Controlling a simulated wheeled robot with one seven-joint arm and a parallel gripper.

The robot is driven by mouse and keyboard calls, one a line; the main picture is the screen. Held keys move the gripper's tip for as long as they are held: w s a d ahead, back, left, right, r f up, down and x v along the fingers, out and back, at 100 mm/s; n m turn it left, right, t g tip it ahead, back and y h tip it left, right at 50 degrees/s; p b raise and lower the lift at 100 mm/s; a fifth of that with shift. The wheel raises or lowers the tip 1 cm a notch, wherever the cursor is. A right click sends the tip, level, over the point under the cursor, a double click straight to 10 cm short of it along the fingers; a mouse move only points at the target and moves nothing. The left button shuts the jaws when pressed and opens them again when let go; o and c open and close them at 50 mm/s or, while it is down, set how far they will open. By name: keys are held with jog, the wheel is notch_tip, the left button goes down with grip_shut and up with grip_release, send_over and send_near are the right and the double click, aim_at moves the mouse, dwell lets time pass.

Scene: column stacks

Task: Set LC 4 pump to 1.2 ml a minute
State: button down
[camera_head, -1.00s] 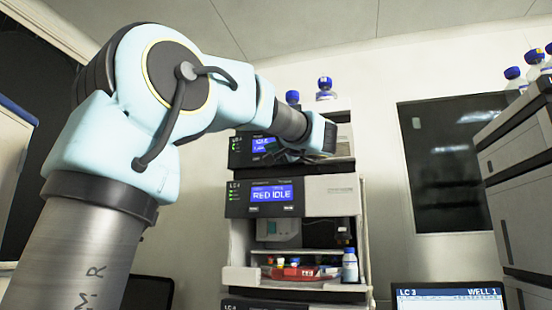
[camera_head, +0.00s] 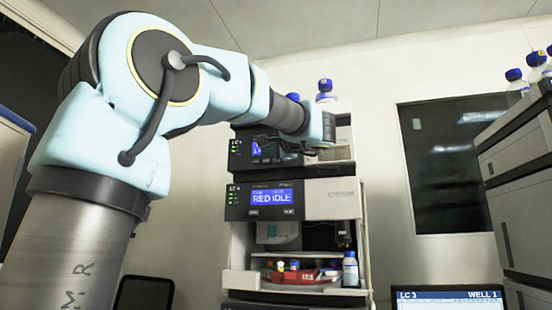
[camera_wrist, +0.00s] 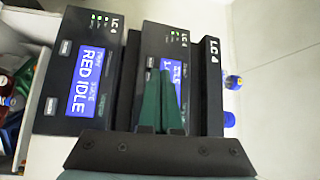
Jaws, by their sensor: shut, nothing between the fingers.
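The LC 4 pump is the upper module of the middle stack; its blue display (camera_head: 257,147) is partly hidden by my gripper in the head view. In the wrist view the pump panel (camera_wrist: 152,38) appears turned sideways, with green lights and a lit display (camera_wrist: 170,66). The display seems to show "IDLE" and a number starting with 1; the rest is covered. My gripper (camera_wrist: 166,75) has its green fingers together, empty, in front of the pump's panel and over part of the display. I cannot tell whether the tips touch it.
Below the pump is a module whose display (camera_head: 271,198) reads "RED IDLE", with a red tray (camera_head: 290,275) and a bottle (camera_head: 350,269) beneath. Bottles (camera_head: 325,90) stand on top of the stack. A monitor (camera_head: 448,297) is at lower right, and another stack (camera_head: 520,160) at right.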

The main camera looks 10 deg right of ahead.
jog(key=m, duration=0.3)
jog(key=s+m+g+p, duration=0.1)
jog(key=m, duration=0.2)
jog(key=s+m+g+p, duration=0.1)
jog(key=m, duration=0.2)
jog(key=shift+s+a+f+m+h, duration=0.1)
jog(key=shift+s+a+m+h, duration=0.15)
jog(key=shift+a+m+h, duration=0.05)
jog(key=w+d+p, duration=0.4)
jog(key=w, duration=0.3)
jog(key=shift+w+d+p, duration=0.15)
jog(key=shift+w+p, duration=0.15)
jog(key=shift+w, duration=0.1)
jog(key=shift+w, duration=0.1)
dwell(1.7)
jog(key=shift+w+d+p, duration=0.15)
jog(key=shift+w+p, duration=0.1)
jog(key=shift+p, duration=0.1)
